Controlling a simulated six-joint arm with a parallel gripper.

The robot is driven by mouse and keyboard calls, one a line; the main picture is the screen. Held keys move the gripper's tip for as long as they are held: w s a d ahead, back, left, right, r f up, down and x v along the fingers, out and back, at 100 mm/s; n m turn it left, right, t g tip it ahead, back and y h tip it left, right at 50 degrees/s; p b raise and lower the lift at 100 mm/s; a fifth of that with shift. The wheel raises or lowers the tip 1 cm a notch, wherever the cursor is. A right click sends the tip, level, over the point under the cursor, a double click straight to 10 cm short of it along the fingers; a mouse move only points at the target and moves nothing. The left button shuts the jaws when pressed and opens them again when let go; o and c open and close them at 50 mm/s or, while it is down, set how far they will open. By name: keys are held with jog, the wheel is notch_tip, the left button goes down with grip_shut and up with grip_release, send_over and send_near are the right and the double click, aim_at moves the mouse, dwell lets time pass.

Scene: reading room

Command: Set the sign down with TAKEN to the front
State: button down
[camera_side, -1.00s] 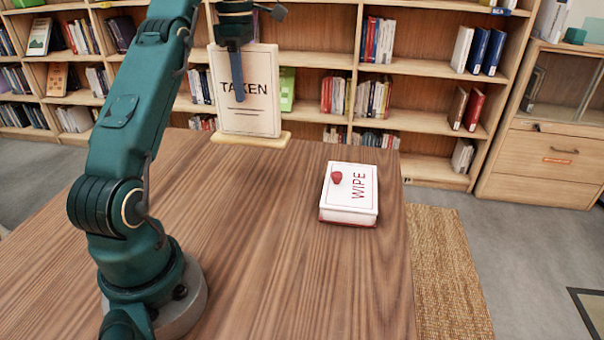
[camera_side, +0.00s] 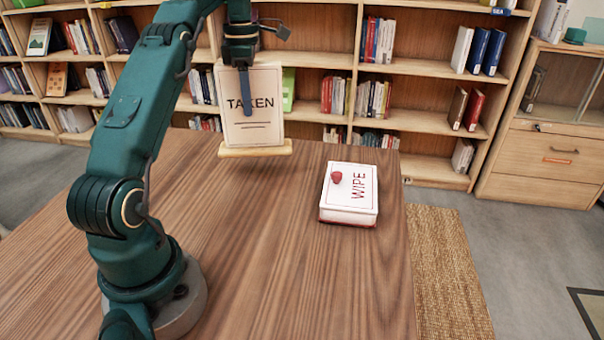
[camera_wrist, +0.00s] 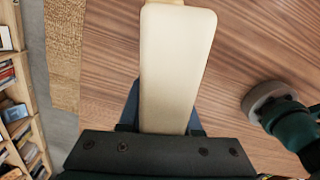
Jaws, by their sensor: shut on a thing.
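The sign is a cream panel (camera_side: 265,112) on a pale yellow foot, with TAKEN on the face toward the side camera. My gripper (camera_side: 246,100) is shut on the sign from above, one blue finger lying across the lettered face. The sign hangs upright near the far edge of the table (camera_side: 290,270); its foot looks to be a little above the wood. In the wrist view the sign (camera_wrist: 178,60) fills the middle, held between the fingers, and no lettering shows on the side seen there. The sign's back is hidden in the side view.
The table's front and middle are clear. Bookshelves (camera_side: 310,66) stand behind the table.

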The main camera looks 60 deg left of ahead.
aim_at(250, 151)
jog(key=shift+s+d+f+n, duration=0.2)
jog(key=shift+d+f+n, duration=0.1)
jog(key=shift+f, duration=0.25)
jog(key=shift+s+d+f+n, duration=0.2)
jog(key=shift+f+n, duration=0.1)
jog(key=shift+f, duration=0.25)
jog(key=shift+s+d+f, duration=0.4)
jog(key=n, duration=0.3)
jog(key=shift+d+r+n, duration=0.1)
jog(key=shift+n, duration=0.7)
jog(key=shift+f, duration=1.3)
jog(key=c, duration=0.5)
grip_release()
